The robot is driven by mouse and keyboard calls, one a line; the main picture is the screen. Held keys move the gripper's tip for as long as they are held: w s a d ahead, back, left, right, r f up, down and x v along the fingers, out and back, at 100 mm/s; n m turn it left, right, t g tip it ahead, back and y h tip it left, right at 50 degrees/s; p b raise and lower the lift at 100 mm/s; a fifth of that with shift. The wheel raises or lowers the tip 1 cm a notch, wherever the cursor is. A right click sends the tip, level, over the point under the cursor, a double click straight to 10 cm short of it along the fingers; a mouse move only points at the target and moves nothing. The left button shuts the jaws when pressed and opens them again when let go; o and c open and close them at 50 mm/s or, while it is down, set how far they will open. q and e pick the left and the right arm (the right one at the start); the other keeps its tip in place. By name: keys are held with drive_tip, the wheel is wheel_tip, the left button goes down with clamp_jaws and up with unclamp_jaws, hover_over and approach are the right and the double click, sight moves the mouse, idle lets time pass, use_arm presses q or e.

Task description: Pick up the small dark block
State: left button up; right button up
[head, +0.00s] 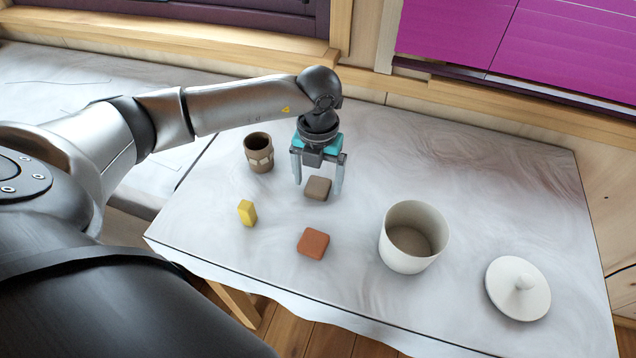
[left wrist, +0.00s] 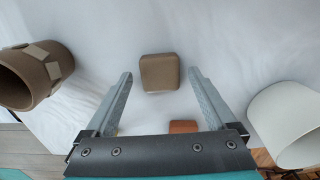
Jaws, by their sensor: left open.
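The small dark block (head: 318,188) is brown with rounded edges and lies on the marbled table. My left gripper (head: 317,189) is open above it, its two fingers pointing down with the block showing between them. In the left wrist view the block (left wrist: 159,72) sits just beyond and between the fingertips (left wrist: 160,75), and nothing is held. Whether the fingertips are level with the block is hard to tell. My right gripper is not in view.
A brown cup (head: 259,153) stands left of the gripper. A yellow block (head: 247,212) and a reddish block (head: 313,243) lie nearer the front edge. A white pot (head: 412,238) and its lid (head: 517,289) are at the right. The table's back right (head: 480,165) is clear.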

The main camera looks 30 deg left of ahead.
use_arm(q)
drive_tip(key=shift+f, duration=0.25)
clamp_jaws()
idle(0.6)
